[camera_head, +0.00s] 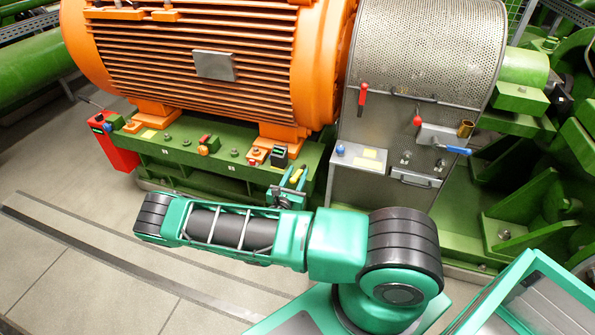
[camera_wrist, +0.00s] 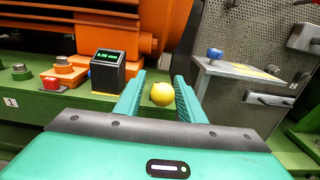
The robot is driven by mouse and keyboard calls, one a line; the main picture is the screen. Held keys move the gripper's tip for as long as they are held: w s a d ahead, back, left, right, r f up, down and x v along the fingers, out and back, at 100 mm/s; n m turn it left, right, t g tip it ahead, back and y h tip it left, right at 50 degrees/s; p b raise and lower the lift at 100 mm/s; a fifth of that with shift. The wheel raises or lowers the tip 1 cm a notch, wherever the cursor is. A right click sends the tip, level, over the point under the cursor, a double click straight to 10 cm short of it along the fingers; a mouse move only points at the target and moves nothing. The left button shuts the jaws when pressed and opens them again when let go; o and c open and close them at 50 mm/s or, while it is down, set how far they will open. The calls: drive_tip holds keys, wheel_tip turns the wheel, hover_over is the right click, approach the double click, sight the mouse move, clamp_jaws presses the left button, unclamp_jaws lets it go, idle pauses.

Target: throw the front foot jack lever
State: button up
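A lever with a round yellow knob (camera_wrist: 162,94) stands at the green motor base, just right of a small black box with a lit green readout (camera_wrist: 107,70). I take it to be the jack lever; its shaft is hidden. My gripper (camera_wrist: 158,85) is open, with one finger on each side of the knob. The knob sits close to the right finger, with a slim gap at the left one; I cannot tell whether it touches. In the head view my gripper (camera_head: 297,178) reaches the base's front edge, and only a bit of yellow shows between the fingers.
The orange motor (camera_head: 200,60) stands on the green base (camera_head: 225,160). To the right, a perforated metal guard (camera_head: 425,50) carries a red handle (camera_head: 362,98) and a blue-handled lever (camera_head: 457,151). A blue knob (camera_head: 340,149) sits on a ledge.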

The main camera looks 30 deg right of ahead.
sight(297, 173)
drive_tip(key=shift+x, duration=1.55)
clamp_jaws()
drive_tip(key=shift+a, duration=0.2)
